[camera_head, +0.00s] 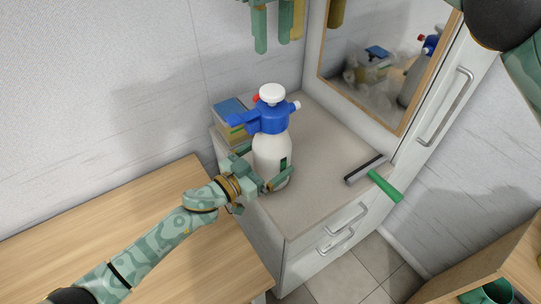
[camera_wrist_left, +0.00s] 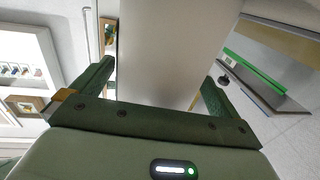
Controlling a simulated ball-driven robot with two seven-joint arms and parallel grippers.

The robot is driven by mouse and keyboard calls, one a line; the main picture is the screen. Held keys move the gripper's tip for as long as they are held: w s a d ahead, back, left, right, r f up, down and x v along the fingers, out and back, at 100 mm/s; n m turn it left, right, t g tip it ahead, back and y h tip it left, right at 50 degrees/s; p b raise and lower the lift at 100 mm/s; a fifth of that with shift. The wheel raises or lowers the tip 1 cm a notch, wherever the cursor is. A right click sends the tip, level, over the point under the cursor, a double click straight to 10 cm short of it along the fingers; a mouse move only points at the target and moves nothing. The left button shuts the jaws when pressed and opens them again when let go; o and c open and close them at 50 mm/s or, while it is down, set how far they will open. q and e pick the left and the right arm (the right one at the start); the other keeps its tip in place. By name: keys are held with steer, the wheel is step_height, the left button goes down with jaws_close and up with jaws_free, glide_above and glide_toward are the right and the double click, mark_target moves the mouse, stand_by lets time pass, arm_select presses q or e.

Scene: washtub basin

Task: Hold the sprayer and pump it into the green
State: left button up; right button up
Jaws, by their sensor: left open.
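The sprayer (camera_head: 271,148), a white bottle with a blue head, blue lever and white pump knob, stands upright on the grey counter. My left gripper (camera_head: 263,180) is at its lower body, one finger on each side. In the left wrist view the white bottle body (camera_wrist_left: 165,50) fills the space between the left gripper's fingers, with gaps showing beside it. The left jaws are open. A green container (camera_head: 488,292) shows partly at the bottom right corner, inside a wooden unit. Only a link of my right arm shows at the top right; its jaws are out of frame.
A squeegee with a green handle (camera_head: 385,186) lies at the counter's right edge. Sponges and a blue-topped stack (camera_head: 230,117) stand behind the sprayer. Gloves (camera_head: 270,22) hang above. A mirror (camera_head: 385,60) is at the back. A wooden table (camera_head: 120,225) is at left.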

arm_select(q)
steer(key=shift+w+d, duration=0.4)
steer(key=shift+d, duration=0.05)
steer(key=c, duration=1.4)
